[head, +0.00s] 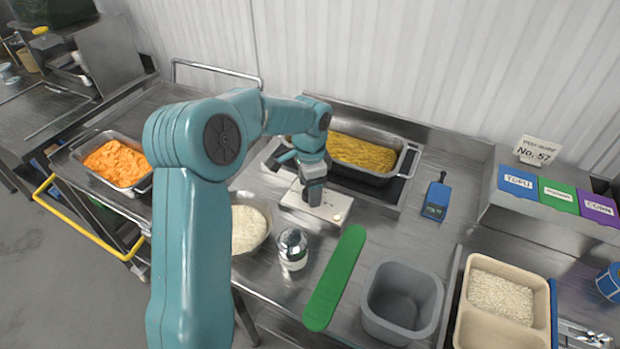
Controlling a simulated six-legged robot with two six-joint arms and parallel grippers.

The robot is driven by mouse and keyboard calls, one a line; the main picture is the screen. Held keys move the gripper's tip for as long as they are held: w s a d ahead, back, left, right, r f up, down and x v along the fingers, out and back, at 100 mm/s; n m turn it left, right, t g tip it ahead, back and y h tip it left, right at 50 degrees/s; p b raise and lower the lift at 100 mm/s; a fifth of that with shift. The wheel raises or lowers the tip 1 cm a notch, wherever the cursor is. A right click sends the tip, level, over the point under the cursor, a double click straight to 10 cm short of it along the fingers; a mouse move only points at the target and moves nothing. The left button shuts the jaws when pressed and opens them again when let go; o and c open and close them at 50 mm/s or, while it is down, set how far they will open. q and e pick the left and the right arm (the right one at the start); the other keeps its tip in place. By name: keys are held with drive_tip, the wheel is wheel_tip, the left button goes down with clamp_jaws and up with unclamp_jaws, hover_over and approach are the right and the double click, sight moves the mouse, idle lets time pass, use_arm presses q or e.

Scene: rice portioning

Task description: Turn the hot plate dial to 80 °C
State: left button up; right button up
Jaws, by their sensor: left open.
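The hot plate's pale front panel (328,210) shows near the middle of the head view, in front of a metal pan of yellow food (362,152). A small round spot shows at the panel's right end. My left gripper (313,196) points down over the panel, with its fingertips at or just above it. It is open, though the gap between the fingers is hard to see from here. The dial is not clearly visible; the gripper covers part of the panel. I cannot read a temperature. My right gripper is not in view.
A bowl of rice (262,211), a shiny metal shaker (292,248), a green strip (338,275) and an empty grey tub (402,300) stand in front. A blue handheld device (436,200) lies to the right. An orange-food tray (143,187) is left.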

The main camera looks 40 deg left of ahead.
use_arm(q)
wheel_tip(320, 180, up, 16)
drive_tip(key=shift+r, duration=0.15)
idle(0.6)
